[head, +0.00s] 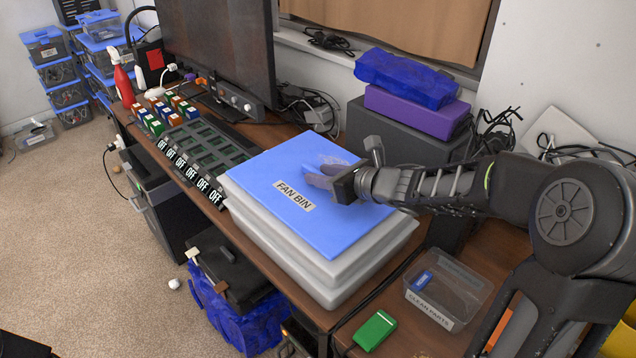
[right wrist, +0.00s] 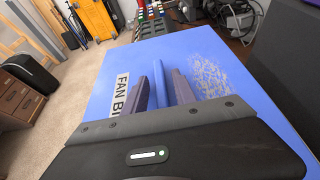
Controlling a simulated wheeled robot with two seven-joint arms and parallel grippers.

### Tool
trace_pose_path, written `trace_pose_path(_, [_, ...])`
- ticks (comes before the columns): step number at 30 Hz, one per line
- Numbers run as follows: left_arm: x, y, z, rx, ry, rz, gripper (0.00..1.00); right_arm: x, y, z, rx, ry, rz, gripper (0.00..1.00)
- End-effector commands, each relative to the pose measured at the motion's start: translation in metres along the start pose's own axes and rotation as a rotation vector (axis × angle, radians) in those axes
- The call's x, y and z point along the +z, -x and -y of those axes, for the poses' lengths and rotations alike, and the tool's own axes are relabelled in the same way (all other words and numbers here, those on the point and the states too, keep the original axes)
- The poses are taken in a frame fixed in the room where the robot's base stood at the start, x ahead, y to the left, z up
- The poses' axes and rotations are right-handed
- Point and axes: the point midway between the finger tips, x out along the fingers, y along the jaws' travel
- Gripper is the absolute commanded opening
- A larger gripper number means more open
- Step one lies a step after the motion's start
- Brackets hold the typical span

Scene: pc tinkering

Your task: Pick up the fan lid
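The fan lid (head: 262,170) is a flat blue lid marked "FAN BIN". It lies on a stack of pale grey bin parts (head: 300,262) on the desk. My right gripper (head: 322,174) is over the middle of the lid, its fingers pointing down and left. In the right wrist view my right gripper (right wrist: 168,70) has its two fingers a little apart, with a narrow raised blue ridge (right wrist: 175,52) of the lid showing between and beyond them. Whether the fingers press on the ridge cannot be told. My left gripper is not in view.
A monitor (head: 222,45) and a purple box (head: 417,110) stand behind.

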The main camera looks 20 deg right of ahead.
Motion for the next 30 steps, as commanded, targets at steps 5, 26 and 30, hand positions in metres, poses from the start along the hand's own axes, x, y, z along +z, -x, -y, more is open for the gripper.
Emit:
trace_pose_path(5, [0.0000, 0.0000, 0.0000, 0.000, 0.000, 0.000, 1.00, 0.0000, 0.0001, 0.0000, 0.000, 0.000, 0.000, 0.17])
trace_pose_path(26, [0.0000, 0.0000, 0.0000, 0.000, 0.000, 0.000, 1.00, 0.0000, 0.0001, 0.0001, 0.000, 0.000, 0.000, 0.00])
trace_pose_path(30, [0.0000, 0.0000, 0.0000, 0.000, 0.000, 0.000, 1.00, 0.0000, 0.0001, 0.0001, 0.000, 0.000, 0.000, 0.00])
